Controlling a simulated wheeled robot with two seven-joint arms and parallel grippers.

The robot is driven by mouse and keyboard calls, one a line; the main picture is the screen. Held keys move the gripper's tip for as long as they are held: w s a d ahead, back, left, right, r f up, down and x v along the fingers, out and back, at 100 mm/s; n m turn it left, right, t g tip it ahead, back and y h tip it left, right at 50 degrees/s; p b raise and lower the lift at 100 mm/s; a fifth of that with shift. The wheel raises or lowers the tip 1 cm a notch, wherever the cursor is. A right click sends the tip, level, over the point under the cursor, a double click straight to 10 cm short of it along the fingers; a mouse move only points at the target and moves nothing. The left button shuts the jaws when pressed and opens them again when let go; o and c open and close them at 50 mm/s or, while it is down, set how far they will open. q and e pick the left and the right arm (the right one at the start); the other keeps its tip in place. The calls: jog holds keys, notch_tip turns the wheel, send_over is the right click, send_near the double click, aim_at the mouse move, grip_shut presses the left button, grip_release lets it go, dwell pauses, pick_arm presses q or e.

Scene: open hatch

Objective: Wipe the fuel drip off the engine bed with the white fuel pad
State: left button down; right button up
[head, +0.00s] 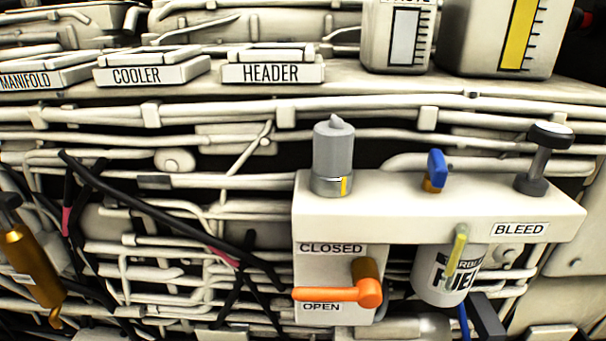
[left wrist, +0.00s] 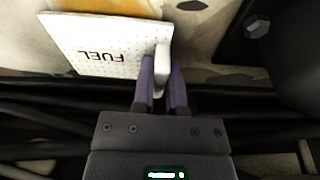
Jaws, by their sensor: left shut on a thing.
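The white fuel pad (left wrist: 105,45), dotted and marked FUEL upside down, lies flat against a pale surface in the left wrist view. My left gripper (left wrist: 162,72) is shut on the pad's upright white tab, its purple fingers on either side. An amber patch (left wrist: 110,5), which looks like the fuel drip, shows along the pad's far edge; the pad may hide part of it. The pale, stained surface (left wrist: 215,55) looks like the engine bed. I cannot make out the pad or my left gripper in the head view. My right gripper is in neither view.
In the head view, a pale filter block (head: 400,215) carries an orange lever (head: 340,293) and a blue valve (head: 436,170). Crowded pale pipes and dark hoses surround it. A dark rounded part with a bolt (left wrist: 257,26) stands right of the pad.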

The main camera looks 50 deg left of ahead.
pick_arm(q)
jog(key=shift+f, duration=0.45)
jog(key=shift+s+d+r, duration=0.1)
jog(key=shift+d, duration=0.05)
jog(key=shift+s+d+r+p, duration=0.15)
jog(key=shift+s+d+p, duration=0.6)
jog(key=shift+s+d, duration=0.3)
jog(key=shift+s+d+f+p, duration=0.15)
jog(key=shift+s+d+p, duration=0.2)
jog(key=shift+s+d, duration=0.5)
jog(key=shift+s+d+f+p, duration=0.1)
jog(key=shift+s+d+p, duration=0.2)
jog(key=shift+s+d, duration=0.5)
jog(key=shift+w+d+r, duration=0.1)
jog(key=shift+w+d, duration=0.1)
jog(key=shift+d, duration=0.05)
jog(key=shift+w+a, duration=1.3)
jog(key=shift+a, duration=0.3)
jog(key=shift+w+a+b, duration=0.65)
jog(key=shift+w+a, duration=0.65)
jog(key=shift+a, duration=0.25)
